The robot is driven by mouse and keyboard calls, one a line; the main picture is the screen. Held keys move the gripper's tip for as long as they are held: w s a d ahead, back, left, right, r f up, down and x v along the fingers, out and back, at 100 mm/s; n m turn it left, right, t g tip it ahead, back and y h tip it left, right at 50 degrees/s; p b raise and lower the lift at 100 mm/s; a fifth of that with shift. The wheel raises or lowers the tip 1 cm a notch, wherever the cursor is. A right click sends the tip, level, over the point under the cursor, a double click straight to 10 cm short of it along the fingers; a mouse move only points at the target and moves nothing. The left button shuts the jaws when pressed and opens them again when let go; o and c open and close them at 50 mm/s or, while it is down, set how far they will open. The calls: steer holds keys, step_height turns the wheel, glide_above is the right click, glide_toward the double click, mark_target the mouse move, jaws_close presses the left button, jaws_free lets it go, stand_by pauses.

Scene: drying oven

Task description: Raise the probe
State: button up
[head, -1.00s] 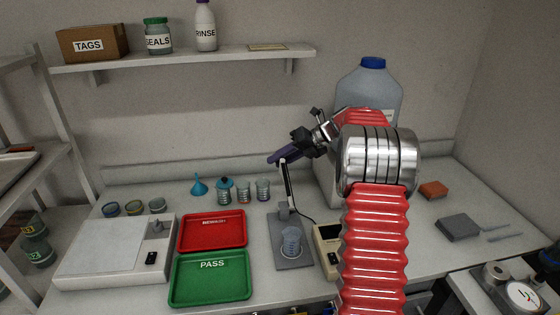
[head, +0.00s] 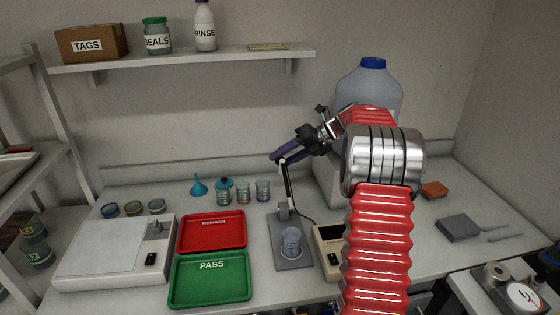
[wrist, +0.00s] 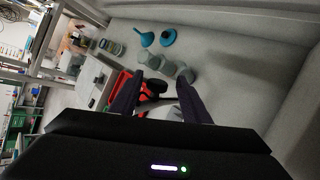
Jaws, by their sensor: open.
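The probe stand (head: 293,255) is a grey base on the bench with a thin upright post. A small beaker (head: 291,241) stands on the base.
A meter box (head: 328,245) stands right of the stand. A red tray (head: 212,231) and a green PASS tray (head: 210,279) lie left. Several glass jars and a blue funnel (head: 198,186) stand behind. A large blue-capped jug (head: 368,90) is at the back right. The shelf (head: 185,57) is above.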

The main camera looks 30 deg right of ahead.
steer(key=v, duration=1.1)
steer(key=shift+s+d, duration=0.2)
steer(key=shift+r, duration=0.15)
steer(key=s+a+r+n+g+h, duration=0.2)
steer(key=s+a+n, duration=0.3)
steer(key=a+n, duration=0.5)
steer(key=s+a+r+n+g+h, duration=0.15)
steer(key=s+a+n, duration=0.5)
steer(key=a, duration=0.75)
steer(key=s+a+f+n+h, duration=0.1)
steer(key=s+a+f+n, duration=0.1)
steer(key=s+n, duration=0.4)
steer(key=s+a+f+n+t+h, duration=0.1)
steer(key=s+a+f+n, duration=0.2)
steer(key=s+n, duration=0.4)
steer(key=s+a+f+n+t+h, duration=0.1)
steer(key=s+a+f+n, duration=0.1)
steer(key=s+a+n, duration=0.3)
steer(key=s+n, duration=0.1)
steer(key=n, duration=0.2)
steer(key=shift+s+f+h, duration=0.2)
steer(key=shift+f+h, duration=0.1)
steer(key=shift+h, duration=0.05)
steer(key=shift+c, duration=0.3)
